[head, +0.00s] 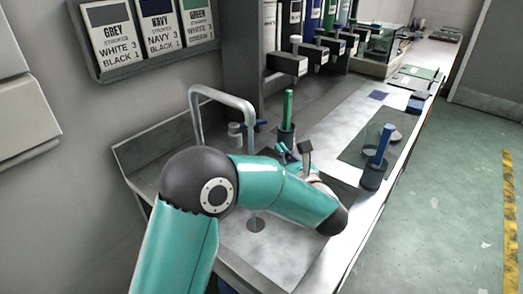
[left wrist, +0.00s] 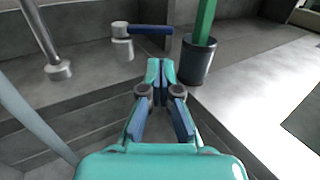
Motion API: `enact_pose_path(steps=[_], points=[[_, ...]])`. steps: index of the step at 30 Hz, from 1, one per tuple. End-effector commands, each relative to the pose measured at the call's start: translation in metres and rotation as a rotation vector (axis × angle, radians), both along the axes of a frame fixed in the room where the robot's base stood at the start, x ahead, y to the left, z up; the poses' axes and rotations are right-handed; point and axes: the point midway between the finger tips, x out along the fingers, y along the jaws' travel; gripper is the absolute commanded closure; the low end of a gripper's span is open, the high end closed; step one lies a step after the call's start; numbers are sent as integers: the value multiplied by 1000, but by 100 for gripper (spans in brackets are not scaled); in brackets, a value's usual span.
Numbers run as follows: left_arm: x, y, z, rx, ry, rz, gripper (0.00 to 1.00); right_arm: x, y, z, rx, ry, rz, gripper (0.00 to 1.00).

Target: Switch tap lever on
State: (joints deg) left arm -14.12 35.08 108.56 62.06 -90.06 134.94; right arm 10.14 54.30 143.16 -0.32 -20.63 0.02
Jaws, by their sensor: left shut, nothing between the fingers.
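The tap (head: 222,92) is a grey bent pipe over the sink (head: 262,245). Its lever (head: 258,124) is a blue bar on a short pale round base. In the left wrist view the lever (left wrist: 151,30) points right from its base, and the tap's pipe (left wrist: 46,42) stands to the left. My left gripper (head: 286,150) is shut and empty over the sink area. In the left wrist view its fingertips (left wrist: 160,70) are below the lever in the picture, apart from it. My right gripper is not in view.
A dark cup with a green handle (head: 288,108) stands just right of the lever. A dark cup with a blue handle (head: 382,145) stands near the counter's right edge. Several dispensers (head: 287,64) line the back wall. Colour cards (head: 160,27) hang at upper left.

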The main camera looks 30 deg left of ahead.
Motion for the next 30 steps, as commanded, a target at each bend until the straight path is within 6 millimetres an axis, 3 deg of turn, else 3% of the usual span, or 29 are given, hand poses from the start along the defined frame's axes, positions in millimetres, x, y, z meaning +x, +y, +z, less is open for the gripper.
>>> enact_pose_path(steps=[2,8,24,30], points=[[0,1,-14,0,-1,1,100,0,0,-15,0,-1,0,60],[6,9,-15,-1,-1,2,100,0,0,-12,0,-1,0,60],[61,92,-13,1,-1,7,100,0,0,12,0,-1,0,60],[76,111,-14,0,0,5,100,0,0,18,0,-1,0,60]])
